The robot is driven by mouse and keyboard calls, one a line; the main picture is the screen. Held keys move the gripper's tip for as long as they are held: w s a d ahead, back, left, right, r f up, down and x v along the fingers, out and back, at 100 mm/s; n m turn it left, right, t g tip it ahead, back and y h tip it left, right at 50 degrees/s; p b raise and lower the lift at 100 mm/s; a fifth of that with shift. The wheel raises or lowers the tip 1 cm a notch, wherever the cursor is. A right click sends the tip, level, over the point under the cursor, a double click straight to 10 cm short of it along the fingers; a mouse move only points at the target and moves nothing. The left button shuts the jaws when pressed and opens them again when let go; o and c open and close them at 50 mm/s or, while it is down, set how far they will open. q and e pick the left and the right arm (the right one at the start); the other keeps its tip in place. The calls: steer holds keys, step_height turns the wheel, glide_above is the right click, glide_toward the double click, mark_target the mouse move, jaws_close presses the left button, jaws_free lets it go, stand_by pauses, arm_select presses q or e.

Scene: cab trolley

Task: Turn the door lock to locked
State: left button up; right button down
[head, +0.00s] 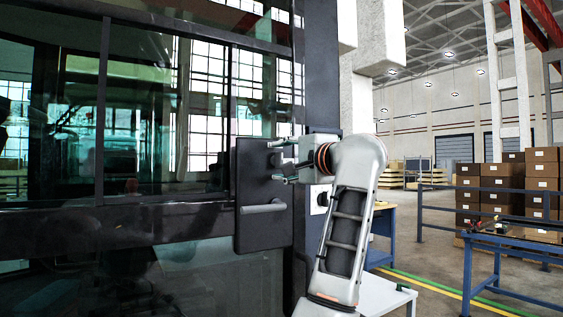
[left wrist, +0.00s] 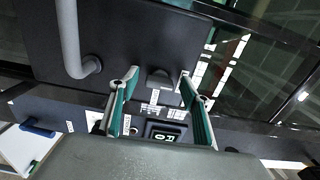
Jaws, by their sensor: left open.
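The door lock sits on a dark plate (head: 250,175) on the cab door, above a grey bar handle (head: 263,207). In the left wrist view a small dark knob (left wrist: 160,79), seemingly the lock, stands out from the plate. My left gripper (head: 274,161) is open in front of the plate's upper part. In the left wrist view its green-lined fingers (left wrist: 159,75) lie either side of the knob, with visible gaps; I cannot tell whether the tips reach its depth. White markings show near the knob, too small to read. My right gripper is out of view.
The glazed cab door (head: 170,120) fills the left, with a dark frame post beside the plate. The bar handle (left wrist: 78,45) also shows close by in the left wrist view. A blue-legged table (head: 385,225), blue railings and stacked boxes (head: 480,195) stand to the right.

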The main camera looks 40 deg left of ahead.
arm_select(q)
steer(key=v, duration=1.1)
steer(key=shift+s+d, duration=0.15)
steer(key=shift+d, duration=0.25)
